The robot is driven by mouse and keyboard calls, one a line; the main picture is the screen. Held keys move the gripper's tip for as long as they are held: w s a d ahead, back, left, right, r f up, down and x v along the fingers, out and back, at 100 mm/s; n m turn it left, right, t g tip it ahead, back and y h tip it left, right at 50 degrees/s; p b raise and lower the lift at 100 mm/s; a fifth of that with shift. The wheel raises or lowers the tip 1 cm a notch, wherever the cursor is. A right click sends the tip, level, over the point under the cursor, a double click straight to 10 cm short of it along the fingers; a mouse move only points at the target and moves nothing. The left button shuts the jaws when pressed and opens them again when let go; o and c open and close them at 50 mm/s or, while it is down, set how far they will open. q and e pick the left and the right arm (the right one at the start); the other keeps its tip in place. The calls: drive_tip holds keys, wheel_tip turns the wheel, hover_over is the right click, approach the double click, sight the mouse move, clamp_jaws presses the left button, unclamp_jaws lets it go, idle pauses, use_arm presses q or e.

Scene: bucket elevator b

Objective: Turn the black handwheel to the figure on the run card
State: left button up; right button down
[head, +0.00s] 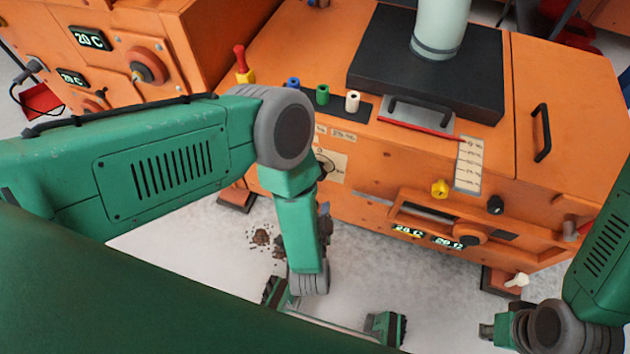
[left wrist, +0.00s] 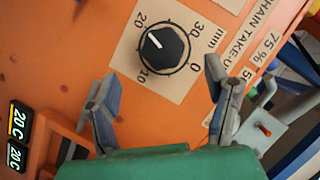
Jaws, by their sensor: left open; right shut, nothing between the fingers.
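The black handwheel (left wrist: 165,47) is a round knob on a tan dial plate (left wrist: 128,62) marked 0, 10, 20, 30 mm in the left wrist view. Its white mark points between 10 and 20, nearer 20. The dial plate, partly hidden by my left arm, also shows in the head view (head: 338,164). My left gripper (left wrist: 163,108) is open and empty, its fingers either side below the dial and apart from the knob. It also shows low in the head view (head: 332,312). My right gripper (head: 488,331) is shut and empty at lower right. A pale lined card (head: 468,165) is too small to read.
The orange machine (head: 430,165) carries a metal handle (head: 420,110), a yellow knob (head: 440,188) and green displays (head: 428,235). Coloured pegs (head: 322,95) stand on top. Brown crumbs (head: 262,238) lie on the pale floor. Another orange cabinet (head: 190,35) is at upper left.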

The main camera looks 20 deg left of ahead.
use_arm(q)
drive_tip(key=shift+v, duration=2.15)
drive_tip(key=shift+f, duration=0.1)
